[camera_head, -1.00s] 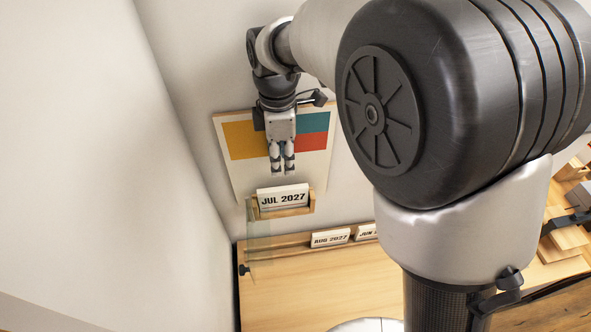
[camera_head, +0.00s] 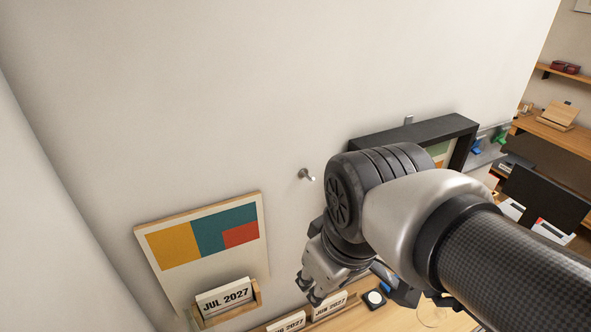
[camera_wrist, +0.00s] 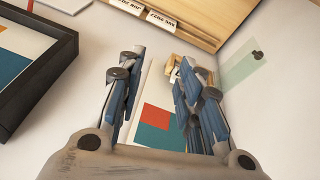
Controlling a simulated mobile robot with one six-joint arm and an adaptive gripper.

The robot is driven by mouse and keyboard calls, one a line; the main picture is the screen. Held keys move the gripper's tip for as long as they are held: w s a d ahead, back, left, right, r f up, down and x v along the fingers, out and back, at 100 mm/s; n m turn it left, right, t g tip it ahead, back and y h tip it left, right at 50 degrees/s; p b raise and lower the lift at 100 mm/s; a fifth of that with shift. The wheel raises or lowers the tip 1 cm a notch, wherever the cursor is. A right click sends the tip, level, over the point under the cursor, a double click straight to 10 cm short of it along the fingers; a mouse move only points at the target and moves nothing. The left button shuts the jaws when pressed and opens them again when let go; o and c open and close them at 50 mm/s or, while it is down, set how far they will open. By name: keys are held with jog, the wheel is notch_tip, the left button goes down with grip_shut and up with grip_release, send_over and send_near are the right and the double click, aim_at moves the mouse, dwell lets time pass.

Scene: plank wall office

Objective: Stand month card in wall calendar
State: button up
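The wall calendar (camera_head: 180,290) hangs on the pale wall, with yellow, teal and red blocks printed on it. The white JUL 2027 card (camera_head: 224,297) stands in the small wooden holder (camera_head: 258,291) at its lower part, leaning back slightly. My gripper (camera_head: 306,287) is to the right of the calendar, apart from the card. In the wrist view my gripper (camera_wrist: 158,95) shows its fingers spread with nothing between them. The calendar (camera_wrist: 156,115) lies beyond the fingers there, and the right finger partly hides the holder and card.
The AUG 2027 card (camera_head: 288,322) and JUN 2027 card (camera_head: 330,306) stand on a wooden ledge below. A wall peg (camera_head: 306,174) juts out above my gripper. A black frame (camera_head: 415,130) is on the right. A clear panel (camera_wrist: 241,66) shows beside the calendar in the wrist view.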

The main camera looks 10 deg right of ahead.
jog(key=s+d+f+m+t, duration=0.1)
jog(key=s+d+m, duration=0.2)
jog(key=s+m, duration=0.2)
jog(key=shift+s+f, duration=0.4)
jog(key=shift+d, duration=0.15)
